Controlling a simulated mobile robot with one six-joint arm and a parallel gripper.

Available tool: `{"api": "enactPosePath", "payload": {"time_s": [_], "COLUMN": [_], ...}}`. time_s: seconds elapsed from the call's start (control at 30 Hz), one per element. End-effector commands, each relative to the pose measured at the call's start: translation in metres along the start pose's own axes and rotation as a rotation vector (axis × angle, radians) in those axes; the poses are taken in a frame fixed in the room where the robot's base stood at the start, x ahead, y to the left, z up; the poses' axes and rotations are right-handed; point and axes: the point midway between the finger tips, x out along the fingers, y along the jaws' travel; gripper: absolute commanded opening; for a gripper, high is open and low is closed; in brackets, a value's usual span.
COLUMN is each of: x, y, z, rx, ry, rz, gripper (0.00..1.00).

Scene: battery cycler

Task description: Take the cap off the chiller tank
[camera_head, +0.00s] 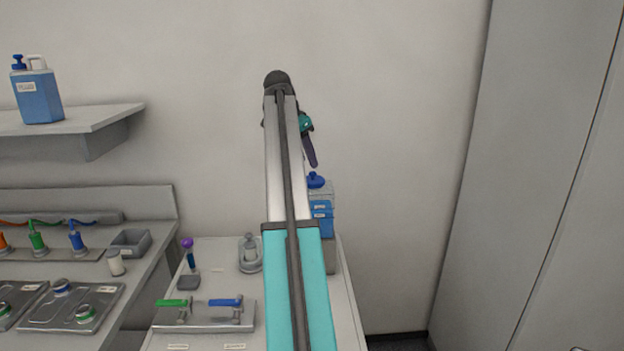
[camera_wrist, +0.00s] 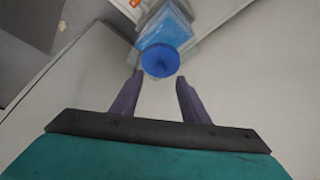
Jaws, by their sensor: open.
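The chiller tank (camera_head: 322,222) is a clear box with blue liquid at the right end of the low bench. Its round blue cap (camera_head: 315,180) sits on top; in the wrist view the cap (camera_wrist: 160,60) lies just beyond and between my fingertips. The tank body also shows in the wrist view (camera_wrist: 172,26). My gripper (camera_wrist: 158,80) is open and empty, its two dark purple fingers spread to either side of the cap. In the head view my gripper (camera_head: 312,158) hangs above the cap, partly hidden by my arm, which also covers part of the tank.
A bench (camera_head: 215,250) holds a metal plate (camera_head: 205,317) with green and blue handles and a small grey fitting (camera_head: 250,254). A wall shelf (camera_head: 75,122) with a blue jug (camera_head: 38,92) is at left. A tall cabinet (camera_head: 530,180) stands right. The wall is close behind the tank.

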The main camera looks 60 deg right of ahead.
Motion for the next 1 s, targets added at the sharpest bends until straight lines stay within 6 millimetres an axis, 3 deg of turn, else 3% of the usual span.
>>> {"api": "enactPosePath", "payload": {"time_s": [0.27, 0.7, 1.0], "x": [0.007, 0.048, 0.051], "y": [0.000, 0.000, -0.001], "z": [0.001, 0.002, 0.003], "rx": [-0.001, -0.002, -0.002], "ry": [0.000, 0.000, 0.000], "rz": [0.000, -0.001, -0.001], "gripper": [0.41, 0.41, 0.41]}}
